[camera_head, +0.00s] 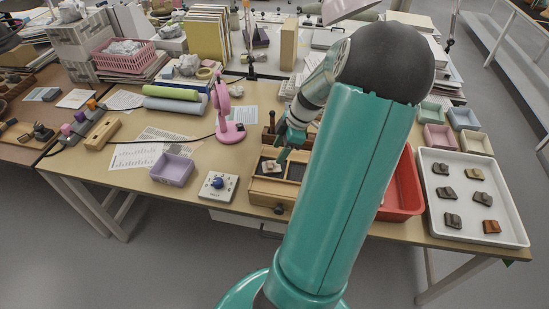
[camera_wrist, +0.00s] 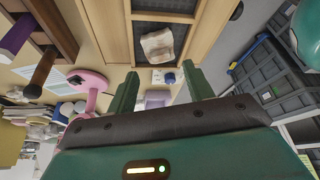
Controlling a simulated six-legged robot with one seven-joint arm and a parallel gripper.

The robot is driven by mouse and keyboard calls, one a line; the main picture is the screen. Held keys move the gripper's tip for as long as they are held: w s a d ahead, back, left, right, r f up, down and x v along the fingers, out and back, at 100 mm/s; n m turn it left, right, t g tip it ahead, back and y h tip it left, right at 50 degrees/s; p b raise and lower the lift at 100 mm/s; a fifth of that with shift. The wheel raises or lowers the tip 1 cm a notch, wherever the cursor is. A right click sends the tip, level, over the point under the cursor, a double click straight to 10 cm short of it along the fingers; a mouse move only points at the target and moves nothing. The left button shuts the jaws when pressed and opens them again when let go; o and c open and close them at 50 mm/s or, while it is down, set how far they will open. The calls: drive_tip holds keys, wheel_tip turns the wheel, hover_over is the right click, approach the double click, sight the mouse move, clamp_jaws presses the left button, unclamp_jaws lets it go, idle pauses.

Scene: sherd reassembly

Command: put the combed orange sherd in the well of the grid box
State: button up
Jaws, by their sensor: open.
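A wooden box (camera_head: 264,188) with dark compartments stands near the table's front edge, left of my arm; it seems to be the grid box. A pale beige sherd (camera_head: 270,165) lies in one of its compartments; the sherd also shows in the wrist view (camera_wrist: 157,45). My gripper (camera_wrist: 162,82) is open and empty, above the box and apart from the sherd. In the head view, my arm hides part of the box. An orange-brown sherd (camera_head: 491,227) lies at the near right of the white tray (camera_head: 468,236); I cannot make out combing on it.
Several darker sherds share the white tray. A red bin (camera_head: 408,205) stands between my arm and the tray. A lilac bowl (camera_head: 171,170), a white box with a blue knob (camera_head: 217,186) and a pink stand (camera_head: 229,131) are left of the wooden box.

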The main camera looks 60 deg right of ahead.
drive_tip(key=v, duration=0.6)
drive_tip(key=w+a+r+m+g+h, duration=0.15)
drive_tip(key=w+a+r, duration=0.25)
drive_tip(key=a, duration=0.6)
drive_tip(key=w+a+r+m+g+h, duration=0.15)
drive_tip(key=w+a+r, duration=0.25)
drive_tip(key=a, duration=0.6)
drive_tip(key=s+a+r+m+t, duration=0.2)
drive_tip(key=s+a+r, duration=0.1)
drive_tip(key=a, duration=0.6)
drive_tip(key=s+a+r+m+t, duration=0.3)
drive_tip(key=s+a, duration=0.1)
drive_tip(key=a, duration=0.6)
drive_tip(key=shift+a+r, duration=0.25)
drive_tip(key=c, duration=0.3)
drive_tip(key=shift+c, duration=0.2)
